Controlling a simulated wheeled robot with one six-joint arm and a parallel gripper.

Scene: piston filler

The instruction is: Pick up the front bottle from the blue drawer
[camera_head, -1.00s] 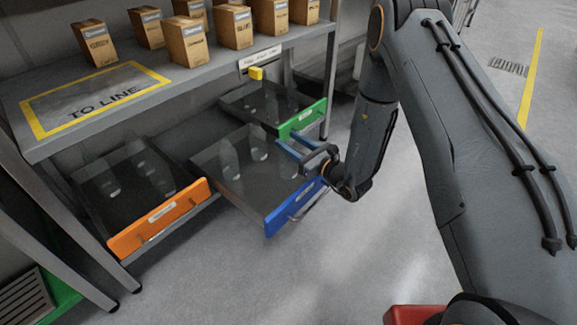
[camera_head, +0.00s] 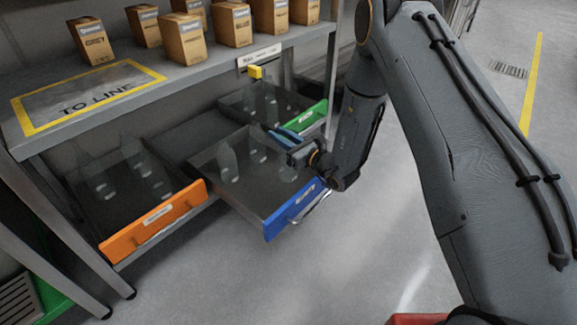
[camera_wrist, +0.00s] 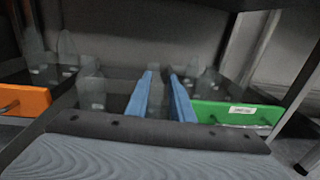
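The blue drawer (camera_head: 296,207) is pulled out below the shelf. Another bottle (camera_wrist: 91,85) stands left of the fingers. The gripper body hides the drawer's near part there.
An orange drawer (camera_head: 153,222) with bottles is open at left, and a green drawer (camera_head: 308,118) at the back right. The shelf (camera_head: 190,75) with cardboard boxes (camera_head: 182,38) overhangs the drawers. Floor is free in front.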

